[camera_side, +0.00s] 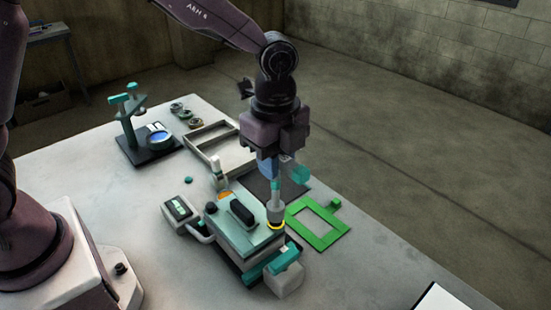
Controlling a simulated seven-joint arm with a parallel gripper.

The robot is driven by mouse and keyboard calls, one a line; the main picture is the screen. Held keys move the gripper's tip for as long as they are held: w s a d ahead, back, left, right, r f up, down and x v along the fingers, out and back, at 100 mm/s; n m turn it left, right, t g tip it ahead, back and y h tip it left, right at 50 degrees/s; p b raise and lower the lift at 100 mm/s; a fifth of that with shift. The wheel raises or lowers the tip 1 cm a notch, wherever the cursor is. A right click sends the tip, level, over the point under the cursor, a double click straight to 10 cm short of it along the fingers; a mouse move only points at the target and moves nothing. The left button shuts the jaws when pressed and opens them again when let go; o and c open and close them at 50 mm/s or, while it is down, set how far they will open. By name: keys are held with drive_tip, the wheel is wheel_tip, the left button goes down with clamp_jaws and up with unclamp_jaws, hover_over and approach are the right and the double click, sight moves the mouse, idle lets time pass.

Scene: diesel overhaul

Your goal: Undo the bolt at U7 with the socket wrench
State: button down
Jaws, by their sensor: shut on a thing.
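My gripper (272,158) points down over the near right part of the work and is shut on the socket wrench (276,211). The wrench has teal parts near the jaws and a grey socket end, and it stands roughly upright. Its lower end is at the right corner of the teal-topped engine block (237,238), where a yellow ring (277,226) shows around its foot. The bolt is hidden under the socket. I cannot read a U7 mark, nor tell whether the socket is seated.
A green frame (323,238) lies to the right of the block. A teal-and-grey clamp (286,270) is at its near end. A grey meter (180,212) stands to the left. A grey tray (205,134) and a teal stand (133,135) are farther back.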

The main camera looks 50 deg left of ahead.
drive_tip(key=shift+f, duration=0.1)
idle(0.3)
drive_tip(key=shift+f, duration=0.65)
drive_tip(key=n, duration=0.6)
drive_tip(key=shift+n, duration=0.4)
drive_tip(key=n, duration=0.5)
drive_tip(key=shift+r, duration=0.1)
drive_tip(key=n, duration=0.6)
drive_tip(key=shift+w, duration=0.1)
drive_tip(key=c, duration=1.7)
unclamp_jaws()
drive_tip(key=shift+c, duration=0.2)
clamp_jaws()
drive_tip(key=shift+r, duration=0.15)
